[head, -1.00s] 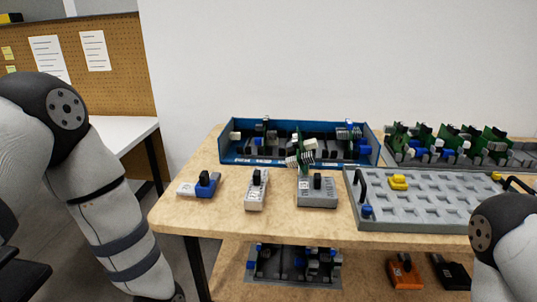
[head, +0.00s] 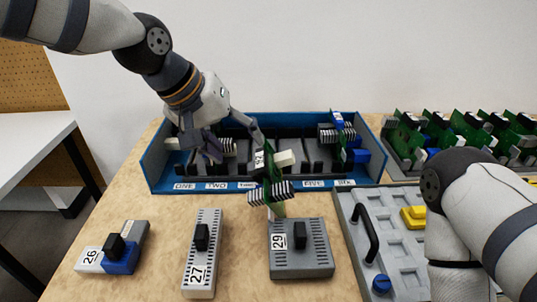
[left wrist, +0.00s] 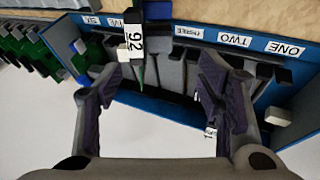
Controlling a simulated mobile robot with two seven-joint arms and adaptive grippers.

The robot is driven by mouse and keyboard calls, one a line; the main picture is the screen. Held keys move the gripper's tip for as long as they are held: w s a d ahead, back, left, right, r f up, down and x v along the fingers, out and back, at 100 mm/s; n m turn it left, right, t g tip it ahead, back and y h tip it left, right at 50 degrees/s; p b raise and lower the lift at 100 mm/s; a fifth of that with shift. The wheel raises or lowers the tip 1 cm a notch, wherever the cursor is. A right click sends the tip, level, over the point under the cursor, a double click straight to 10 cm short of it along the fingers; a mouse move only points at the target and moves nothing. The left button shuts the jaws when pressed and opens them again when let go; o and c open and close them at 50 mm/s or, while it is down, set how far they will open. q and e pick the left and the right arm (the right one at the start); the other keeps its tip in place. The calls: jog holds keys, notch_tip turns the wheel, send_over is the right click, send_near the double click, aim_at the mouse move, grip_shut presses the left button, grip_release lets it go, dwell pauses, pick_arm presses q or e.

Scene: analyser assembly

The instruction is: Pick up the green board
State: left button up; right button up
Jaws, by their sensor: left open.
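A green board (head: 268,158) with a white number label and a striped connector stands upright, nearly edge-on, at the front of the blue box (head: 163,185). Its foot is hard to make out, and it hides the label between THREE and FIVE. My left gripper (head: 238,143) is open above the box, just behind and left of the board, with one finger close to it. In the left wrist view the board (left wrist: 142,74) shows edge-on with its label between the open fingers (left wrist: 160,55), nearer the left one. I see no contact. My right gripper is out of view.
Grey modules 27 (head: 201,255) and 29 (head: 300,262) and a blue-and-grey module (head: 121,258) lie in front of the box. A grey tray (head: 400,270) with a handle is at right. A rack of several green boards (head: 470,130) stands behind it.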

aim_at(250, 163)
pick_arm(q)
jog(key=d+f, duration=0.1)
jog(key=f, duration=0.2)
jog(key=d+f, duration=0.1)
jog(key=f, duration=0.1)
jog(key=shift+w+d+f+b, duration=0.2)
jog(key=shift+w+d+b, duration=0.1)
jog(key=shift+b, duration=0.1)
jog(key=x, duration=0.3)
jog(key=s+x, duration=0.1)
jog(key=x, duration=0.1)
jog(key=shift+d, duration=0.2)
jog(key=shift+w+d+f, duration=0.1)
jog(key=shift+w+f, duration=0.05)
jog(key=shift+w, duration=0.05)
jog(key=shift+c, duration=0.7)
jog(key=c, duration=1.2)
grip_shut()
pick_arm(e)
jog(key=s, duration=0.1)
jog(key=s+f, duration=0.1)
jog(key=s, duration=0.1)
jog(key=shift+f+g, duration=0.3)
